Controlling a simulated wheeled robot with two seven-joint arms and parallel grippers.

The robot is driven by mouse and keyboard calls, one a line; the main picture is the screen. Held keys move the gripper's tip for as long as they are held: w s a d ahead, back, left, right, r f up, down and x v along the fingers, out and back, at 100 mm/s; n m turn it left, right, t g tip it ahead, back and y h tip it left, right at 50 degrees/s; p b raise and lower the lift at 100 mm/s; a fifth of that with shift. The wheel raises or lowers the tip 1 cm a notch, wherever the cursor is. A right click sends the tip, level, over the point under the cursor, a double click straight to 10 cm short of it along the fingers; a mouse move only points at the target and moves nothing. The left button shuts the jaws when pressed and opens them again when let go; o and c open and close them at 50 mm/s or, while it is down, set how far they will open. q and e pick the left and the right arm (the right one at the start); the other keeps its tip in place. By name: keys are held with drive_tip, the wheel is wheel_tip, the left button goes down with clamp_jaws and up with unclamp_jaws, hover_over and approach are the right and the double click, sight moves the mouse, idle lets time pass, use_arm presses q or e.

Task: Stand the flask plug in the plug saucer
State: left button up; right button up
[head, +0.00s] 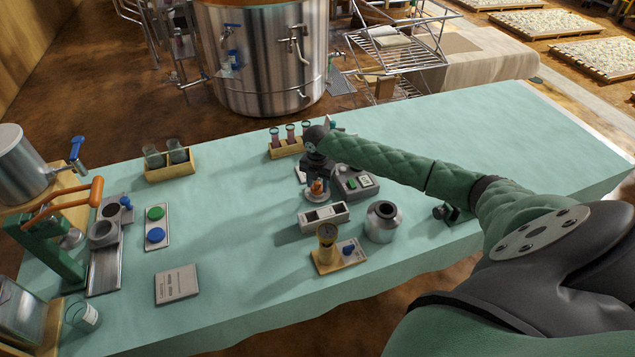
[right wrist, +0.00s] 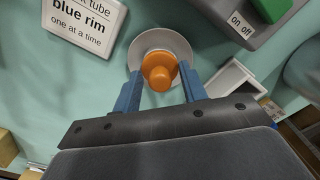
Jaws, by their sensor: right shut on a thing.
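The flask plug (right wrist: 160,75) is orange with a rounded knob; it also shows in the head view (head: 317,187). My right gripper (right wrist: 160,80) is shut on it, with one blue finger on each side; this gripper is also in the head view (head: 318,181). The plug saucer (right wrist: 143,42) is a pale round dish, seen in the head view too (head: 317,198). The plug is over the saucer and looks roughly upright. I cannot tell whether it touches the dish. A steel flask (head: 383,222) with a dark open mouth stands to the right. My left gripper is not in view.
A grey on/off device (head: 355,183) stands close right of the saucer. A sign (right wrist: 85,22) lies beside it, and a tube rack (head: 286,146) stands behind. A white-grey box (head: 323,216) and a wooden stand (head: 338,256) are in front.

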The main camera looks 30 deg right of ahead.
sight(318, 182)
drive_tip(key=o, duration=0.9)
drive_tip(key=shift+f, duration=0.1)
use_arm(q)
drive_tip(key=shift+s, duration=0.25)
use_arm(e)
drive_tip(key=shift+o, duration=0.8)
drive_tip(key=shift+r+b, duration=0.3)
drive_tip(key=shift+r, duration=0.2)
wheel_tip(318, 182, up, 6)
drive_tip(key=shift+f+b, duration=0.2)
drive_tip(key=shift+b, duration=0.8)
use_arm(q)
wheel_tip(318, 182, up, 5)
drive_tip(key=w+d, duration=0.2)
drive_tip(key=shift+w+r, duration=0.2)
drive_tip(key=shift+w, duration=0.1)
use_arm(e)
drive_tip(key=shift+r, duration=0.6)
